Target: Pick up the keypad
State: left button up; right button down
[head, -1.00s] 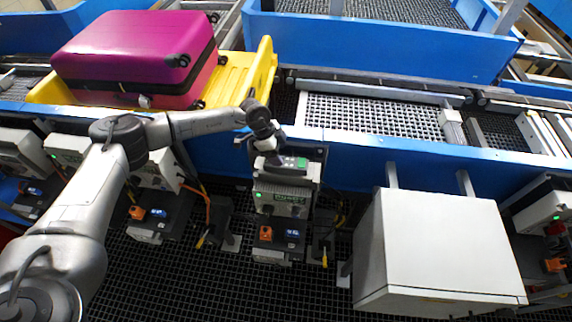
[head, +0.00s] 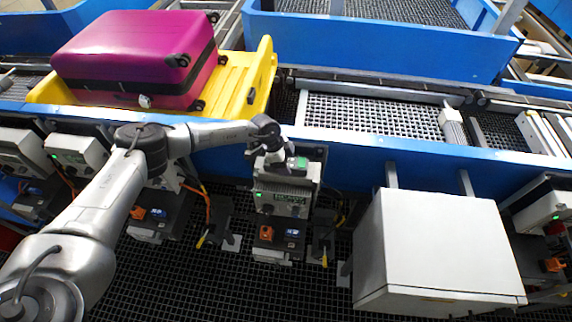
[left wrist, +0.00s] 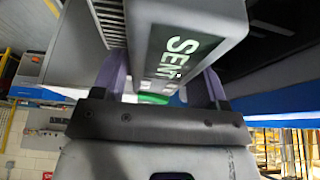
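The keypad (head: 299,163) appears to be the small piece with a green face on top of the grey-white control box (head: 287,185) in the head view. A green patch that may be part of it shows between the fingers in the left wrist view (left wrist: 155,98). My left gripper (head: 276,159) is at the top of that box, just left of the green face. In the left wrist view my gripper's fingers (left wrist: 163,85) are spread apart, with the lettered box end in front of and between them. Whether they touch anything is not clear. My right gripper is not in view.
A blue conveyor side rail (head: 400,155) runs directly behind the box. A yellow tray (head: 262,75) with a magenta suitcase (head: 140,55) stands on the conveyor at left. A large white cabinet (head: 440,245) stands to the right. Dark mesh floor lies in front.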

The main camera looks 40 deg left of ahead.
pick_arm(q)
jog(key=c, duration=0.8)
